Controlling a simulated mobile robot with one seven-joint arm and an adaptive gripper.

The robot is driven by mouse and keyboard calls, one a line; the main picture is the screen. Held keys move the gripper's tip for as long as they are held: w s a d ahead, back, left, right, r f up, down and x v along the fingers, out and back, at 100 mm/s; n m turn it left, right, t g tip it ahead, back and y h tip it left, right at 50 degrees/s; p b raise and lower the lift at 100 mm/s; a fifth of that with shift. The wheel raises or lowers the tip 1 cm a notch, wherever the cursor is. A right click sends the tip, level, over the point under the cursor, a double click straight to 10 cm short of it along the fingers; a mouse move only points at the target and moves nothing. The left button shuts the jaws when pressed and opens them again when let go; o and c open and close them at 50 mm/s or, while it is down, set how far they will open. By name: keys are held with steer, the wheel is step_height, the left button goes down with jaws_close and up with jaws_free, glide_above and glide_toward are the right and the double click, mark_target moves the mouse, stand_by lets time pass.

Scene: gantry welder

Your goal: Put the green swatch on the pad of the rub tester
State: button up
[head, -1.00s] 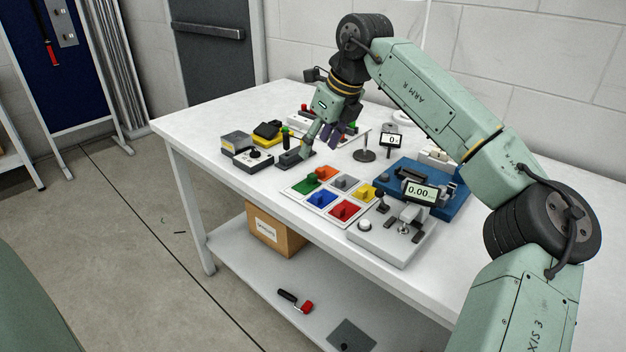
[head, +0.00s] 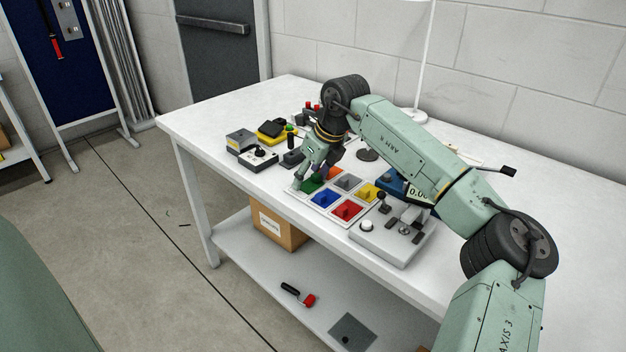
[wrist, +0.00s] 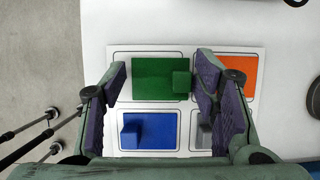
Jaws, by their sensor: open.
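The green swatch (wrist: 155,75) lies flat in the top-left cell of a white swatch board (wrist: 184,50), with a small green block standing near its right end. It also shows in the head view (head: 311,186), partly covered by my gripper. My gripper (wrist: 160,85) is open and empty above the swatch. In the wrist view its left finger overlaps the left edge of the swatch's cell and its right finger is just right of the green block. Which device is the rub tester, and where its pad lies, I cannot tell for sure.
The board also holds orange (wrist: 240,72), blue (wrist: 150,131), grey (head: 347,182), yellow (head: 369,193) and red (head: 347,209) swatches. A grey device (head: 391,238) stands right of the board.

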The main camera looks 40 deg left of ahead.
mark_target(310, 184)
jaws_close()
stand_by(0.6)
steer(key=shift+r+b, duration=0.3)
steer(key=shift+r, duration=0.25)
step_height(310, 184, up, 2)
steer(key=shift+r+b, duration=0.1)
steer(key=shift+b, duration=0.3)
steer(key=s+a+r+b, duration=0.1)
steer(key=s+b, duration=0.3)
steer(key=s, duration=1.2)
steer(key=shift+a+r+b, duration=0.15)
steer(key=shift+r+b, duration=0.2)
steer(key=shift+s, duration=0.1)
